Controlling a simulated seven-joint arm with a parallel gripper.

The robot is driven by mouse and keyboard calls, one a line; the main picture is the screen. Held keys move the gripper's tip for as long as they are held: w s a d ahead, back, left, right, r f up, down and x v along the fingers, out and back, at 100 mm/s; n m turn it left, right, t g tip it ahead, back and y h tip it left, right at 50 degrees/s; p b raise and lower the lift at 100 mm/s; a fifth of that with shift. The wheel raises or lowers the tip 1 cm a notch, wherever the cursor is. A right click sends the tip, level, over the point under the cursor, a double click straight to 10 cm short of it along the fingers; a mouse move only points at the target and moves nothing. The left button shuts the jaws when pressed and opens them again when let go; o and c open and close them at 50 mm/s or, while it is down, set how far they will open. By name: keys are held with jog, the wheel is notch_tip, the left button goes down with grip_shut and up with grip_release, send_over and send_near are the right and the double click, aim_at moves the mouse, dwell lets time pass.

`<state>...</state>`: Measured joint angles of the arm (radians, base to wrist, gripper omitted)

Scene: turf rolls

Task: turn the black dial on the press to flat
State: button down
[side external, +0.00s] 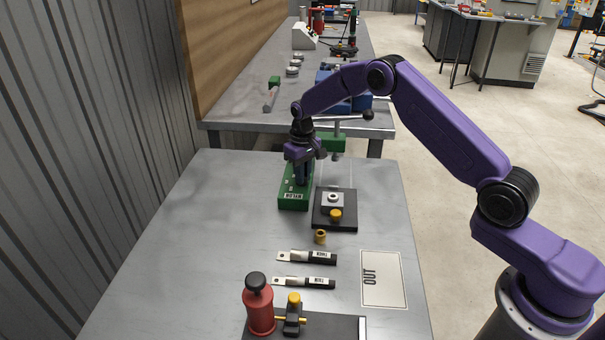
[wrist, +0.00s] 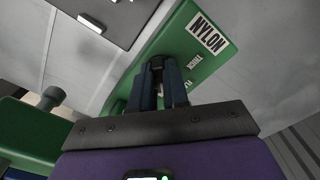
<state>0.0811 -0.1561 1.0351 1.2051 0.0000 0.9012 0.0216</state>
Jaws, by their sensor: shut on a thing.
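The green press (side external: 293,198) stands in the middle of the bench in the side view, with a white label reading NYLON at its near end. Its green base also fills much of the wrist view (wrist: 215,62). My gripper (side external: 302,182) points down onto the top of this base. In the wrist view my gripper (wrist: 160,72) is shut on the black dial (wrist: 157,61), which is mostly hidden between the fingers. White lettering beside the dial is partly covered, so I cannot tell where the dial points.
Right of the press is a black plate (side external: 347,224) with a grey block and yellow knob. The bench's left side is clear.

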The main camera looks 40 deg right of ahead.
jog(key=n, duration=0.4)
jog(key=shift+d+n, duration=0.1)
jog(key=shift+n, duration=0.2)
jog(key=shift+w+n, duration=0.1)
jog(key=shift+n, duration=1.7)
jog(key=c, duration=1.1)
grip_release()
notch_tip(320, 180, up, 18)
jog(key=shift+f, duration=0.25)
